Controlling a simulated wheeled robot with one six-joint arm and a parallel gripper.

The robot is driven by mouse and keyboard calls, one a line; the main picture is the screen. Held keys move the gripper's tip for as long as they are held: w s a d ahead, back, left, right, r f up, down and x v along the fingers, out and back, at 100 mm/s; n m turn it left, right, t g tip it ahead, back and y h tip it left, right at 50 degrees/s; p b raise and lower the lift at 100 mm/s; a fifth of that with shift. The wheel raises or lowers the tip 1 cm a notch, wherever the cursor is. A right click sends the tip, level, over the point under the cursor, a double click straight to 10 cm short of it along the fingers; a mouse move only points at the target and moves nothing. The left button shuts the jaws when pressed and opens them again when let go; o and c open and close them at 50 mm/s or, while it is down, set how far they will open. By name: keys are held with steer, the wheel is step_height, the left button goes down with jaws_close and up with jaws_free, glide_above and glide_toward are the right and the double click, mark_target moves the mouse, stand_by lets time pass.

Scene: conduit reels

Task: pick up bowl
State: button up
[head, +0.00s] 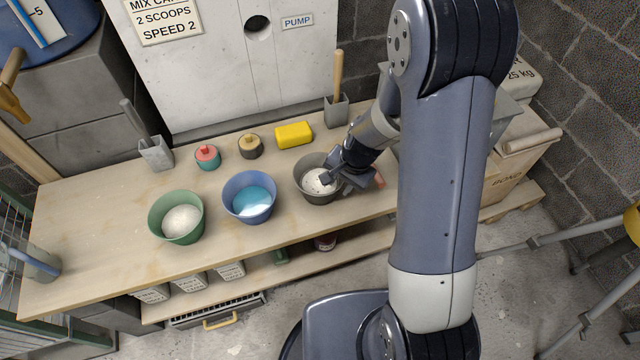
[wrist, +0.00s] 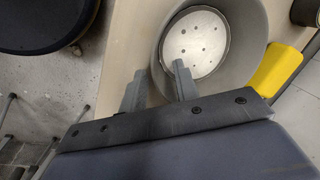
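Three bowls stand on the wooden bench: a green bowl (head: 163,222) with white powder, a blue bowl (head: 236,211) with light blue contents, and a grey bowl (head: 306,190) with a pale, speckled filling. My gripper (head: 337,184) is at the right side of the grey bowl. In the wrist view my gripper (wrist: 157,74) is open, with one finger over the inside of the grey bowl (wrist: 246,58) and the other outside it. The rim lies between the fingers. I cannot tell whether they touch it.
Behind the bowls stand a red-lidded jar (head: 207,157), a dark jar (head: 250,146), a yellow block (head: 294,134) and two grey holders with handled tools. A pinkish object (head: 379,181) lies beside my gripper.

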mark_target(318, 183)
steer(key=shift+w+b+x, duration=0.15)
steer(key=shift+b+x, duration=0.1)
steer(key=shift+x, duration=1.15)
steer(key=shift+w+b+x, duration=0.1)
steer(key=shift+b+x, duration=0.1)
steer(key=shift+x, duration=1.25)
steer(key=shift+d, duration=0.1)
steer(key=shift+c, duration=0.3)
steer(key=shift+r, duration=0.1)
jaws_close()
